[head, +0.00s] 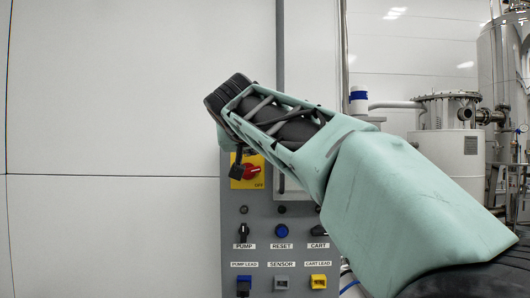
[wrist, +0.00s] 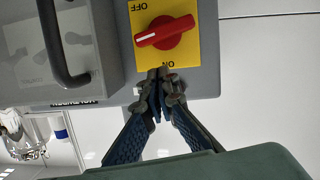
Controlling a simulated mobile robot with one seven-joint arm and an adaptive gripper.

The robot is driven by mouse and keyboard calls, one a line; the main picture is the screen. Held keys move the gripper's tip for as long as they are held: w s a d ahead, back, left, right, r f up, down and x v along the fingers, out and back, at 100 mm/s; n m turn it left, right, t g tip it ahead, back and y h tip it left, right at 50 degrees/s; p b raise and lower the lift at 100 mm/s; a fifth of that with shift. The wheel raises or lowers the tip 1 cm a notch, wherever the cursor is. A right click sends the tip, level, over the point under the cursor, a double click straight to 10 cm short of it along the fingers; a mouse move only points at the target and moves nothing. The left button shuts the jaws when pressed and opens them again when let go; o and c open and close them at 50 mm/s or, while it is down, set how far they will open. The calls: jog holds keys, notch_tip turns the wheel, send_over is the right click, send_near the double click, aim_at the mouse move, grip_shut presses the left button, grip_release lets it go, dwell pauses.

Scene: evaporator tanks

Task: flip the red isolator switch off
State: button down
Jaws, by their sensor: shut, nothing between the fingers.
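The red isolator switch (wrist: 168,32) is a rotary handle on a yellow plate (wrist: 204,50). In the wrist view, which is upside down, the handle lies nearly level, with its white mark at the left end. OFF is printed at the plate's top left and ON at its bottom. My gripper (wrist: 164,74) is shut and empty, its tips at the ON edge of the plate, just below the handle; contact cannot be told. In the head view the switch (head: 253,171) shows partly beside my gripper (head: 237,168), and my arm covers the plate's upper part.
The grey panel (head: 232,221) carries a pump knob (head: 243,231), a blue reset button (head: 281,231), a cart knob (head: 317,230) and lead sockets below. A grey box with a dark handle (wrist: 62,45) sits beside the switch. Steel tanks (head: 447,148) stand right.

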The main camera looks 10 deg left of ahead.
jog(key=r+b+v, duration=0.1)
jog(key=v, duration=0.9)
jog(key=shift+a, duration=0.25)
jog(key=shift+s+r, duration=0.1)
